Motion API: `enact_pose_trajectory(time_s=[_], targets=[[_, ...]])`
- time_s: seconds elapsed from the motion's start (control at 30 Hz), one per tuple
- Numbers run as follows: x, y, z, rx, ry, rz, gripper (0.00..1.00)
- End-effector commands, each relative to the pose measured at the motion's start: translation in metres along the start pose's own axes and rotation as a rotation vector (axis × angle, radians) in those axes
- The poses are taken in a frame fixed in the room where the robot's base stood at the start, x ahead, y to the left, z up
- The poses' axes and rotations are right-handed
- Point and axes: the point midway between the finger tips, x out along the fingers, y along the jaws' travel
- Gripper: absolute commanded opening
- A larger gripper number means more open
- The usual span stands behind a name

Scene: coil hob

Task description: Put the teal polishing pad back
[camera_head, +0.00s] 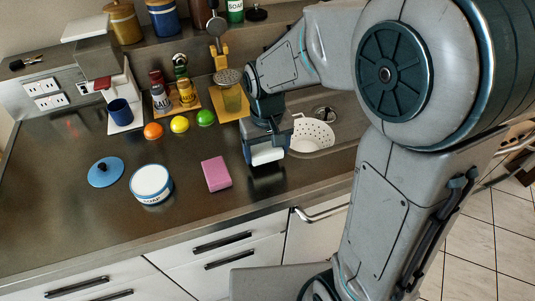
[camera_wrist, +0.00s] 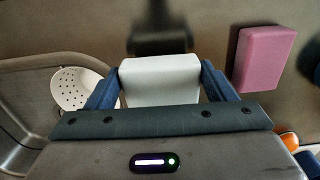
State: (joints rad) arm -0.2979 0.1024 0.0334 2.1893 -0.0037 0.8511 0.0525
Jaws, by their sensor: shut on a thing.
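My gripper (camera_head: 264,148) is shut on a white block (camera_head: 268,156) and holds it above the dark metal counter, left of the sink. The wrist view shows the white block (camera_wrist: 160,84) between the two blue fingers. I cannot make out a teal pad in either view; only the block's white faces show. A blue round lid with a dark knob (camera_head: 105,171) lies on the counter at the left. An open white round tub with a blue rim (camera_head: 151,184) stands right of it.
A pink sponge (camera_head: 216,173) lies left of my gripper. A white colander (camera_head: 312,133) sits at the sink. Orange, yellow and green balls (camera_head: 179,124) lie in a row behind. A coffee machine with a blue mug (camera_head: 120,112) stands back left. The front counter is clear.

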Motion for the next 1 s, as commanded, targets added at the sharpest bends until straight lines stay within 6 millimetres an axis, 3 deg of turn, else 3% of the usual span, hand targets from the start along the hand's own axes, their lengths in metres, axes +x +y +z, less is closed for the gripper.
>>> enact_pose_trajectory(time_s=[0.2, 0.57, 0.6, 0.63, 1.0], targets=[[0.028, 0.0, 0.001, 0.0, -0.003, 0.0, 0.58], [0.032, 0.0, 0.001, 0.0, 0.0, 0.0, 0.58], [0.031, 0.0, 0.001, 0.0, 0.0, 0.0, 0.88], [0.031, 0.0, 0.001, 0.0, 0.0, 0.0, 0.96], [0.027, 0.0, 0.001, 0.0, 0.0, 0.0, 0.98]])
